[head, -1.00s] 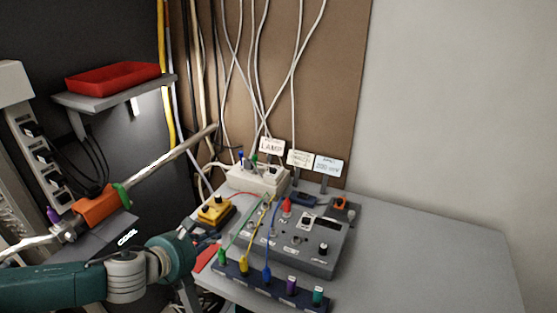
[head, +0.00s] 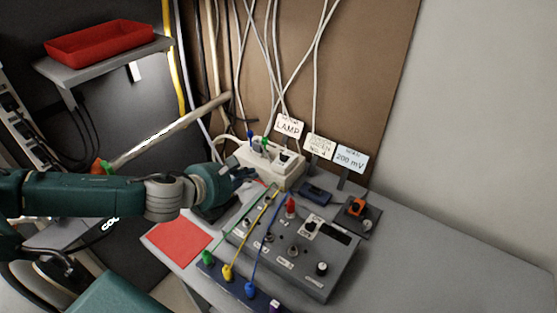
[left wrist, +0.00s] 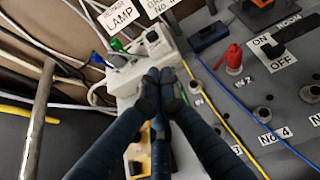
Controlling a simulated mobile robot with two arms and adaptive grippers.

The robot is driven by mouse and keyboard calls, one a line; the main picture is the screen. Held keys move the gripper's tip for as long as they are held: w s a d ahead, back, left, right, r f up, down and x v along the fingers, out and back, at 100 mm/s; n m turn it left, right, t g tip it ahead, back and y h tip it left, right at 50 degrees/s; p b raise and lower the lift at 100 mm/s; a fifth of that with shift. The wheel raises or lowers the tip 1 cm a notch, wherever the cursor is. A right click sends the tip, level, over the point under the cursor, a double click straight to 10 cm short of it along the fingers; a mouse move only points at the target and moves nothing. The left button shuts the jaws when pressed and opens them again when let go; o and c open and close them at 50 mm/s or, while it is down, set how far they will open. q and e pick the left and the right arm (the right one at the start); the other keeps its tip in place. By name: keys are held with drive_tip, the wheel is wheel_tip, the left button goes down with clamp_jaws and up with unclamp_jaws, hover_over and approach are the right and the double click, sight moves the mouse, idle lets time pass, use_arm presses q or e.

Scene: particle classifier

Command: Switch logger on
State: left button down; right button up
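No part is readably marked logger, so I cannot tell which one it is. A grey instrument box (head: 335,272) with knobs and sockets lies on the table. Its white ON/OFF plate (head: 322,221) carries a black switch knob, also seen in the left wrist view (left wrist: 271,49); its setting is unclear. A white power strip (head: 284,177) stands behind the box, with a black switch on top. My left gripper (head: 250,174) is at the strip's near left side. In the left wrist view its fingertips (left wrist: 160,88) are together, with nothing visible between them; contact with the strip is unclear.
An orange-and-black device (head: 358,208) and a small dark blue box (head: 314,194) are behind the grey box. Coloured leads cross the box's left part. Cards reading LAMP (head: 289,125) and 200 mV (head: 350,158) stand at the back. The table's right side is clear.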

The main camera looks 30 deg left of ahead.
use_arm(q)
drive_tip(key=shift+w, duration=0.1)
drive_tip(key=p, duration=0.2)
approach(283, 160)
wheel_tip(283, 160, down, 3)
drive_tip(key=w, duration=0.2)
drive_tip(key=w+p, duration=0.1)
drive_tip(key=shift+w+d, duration=0.3)
drive_tip(key=shift+d, duration=0.1)
drive_tip(key=shift+w+f+p, duration=0.2)
drive_tip(key=shift+w+p, duration=0.1)
drive_tip(key=shift+w, duration=0.35)
drive_tip(key=shift+w+r, duration=0.1)
